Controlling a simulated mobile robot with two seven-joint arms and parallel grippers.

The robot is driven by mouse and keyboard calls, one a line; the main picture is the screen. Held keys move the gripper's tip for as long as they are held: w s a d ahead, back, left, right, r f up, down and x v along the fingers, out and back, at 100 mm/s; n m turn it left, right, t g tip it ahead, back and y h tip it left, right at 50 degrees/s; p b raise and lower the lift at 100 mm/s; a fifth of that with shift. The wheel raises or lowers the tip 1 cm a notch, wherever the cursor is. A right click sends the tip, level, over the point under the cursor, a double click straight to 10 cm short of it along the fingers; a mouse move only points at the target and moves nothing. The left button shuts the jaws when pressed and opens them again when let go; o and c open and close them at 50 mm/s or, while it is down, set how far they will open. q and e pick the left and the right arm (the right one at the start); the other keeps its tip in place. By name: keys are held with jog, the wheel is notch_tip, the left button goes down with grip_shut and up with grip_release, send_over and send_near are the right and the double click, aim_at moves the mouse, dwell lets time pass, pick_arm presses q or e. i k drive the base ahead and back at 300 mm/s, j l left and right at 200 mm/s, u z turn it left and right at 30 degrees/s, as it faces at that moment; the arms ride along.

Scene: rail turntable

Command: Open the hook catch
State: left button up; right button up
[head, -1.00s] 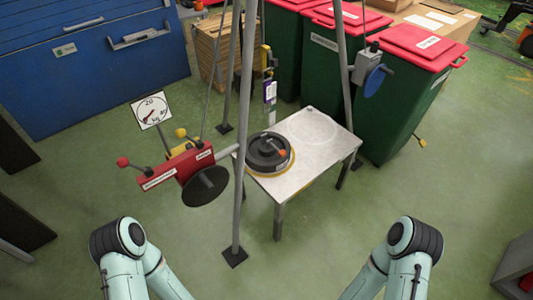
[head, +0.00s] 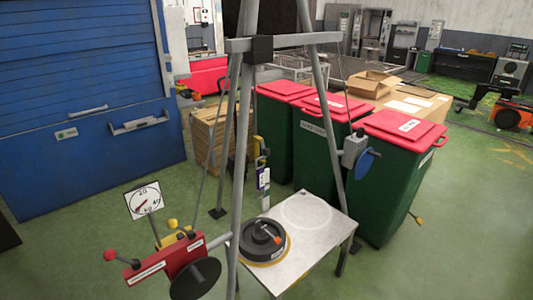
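A hanging assembly with a yellow and dark upper part (head: 258,147) and a white and purple label (head: 263,179) hangs under the tripod frame (head: 241,150), behind its near leg. A hook catch is too small to make out there, and I cannot tell whether it is open or shut. Neither gripper is in view.
A red lever unit with a dark wheel (head: 175,262) and a dial (head: 143,200) stand at the left. A grey box with a blue wheel (head: 357,155) is on the right leg. Green bins with red lids (head: 395,175) stand behind.

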aim_at(265, 152)
jog(key=i+l, duration=0.6)
jog(key=i, duration=0.2)
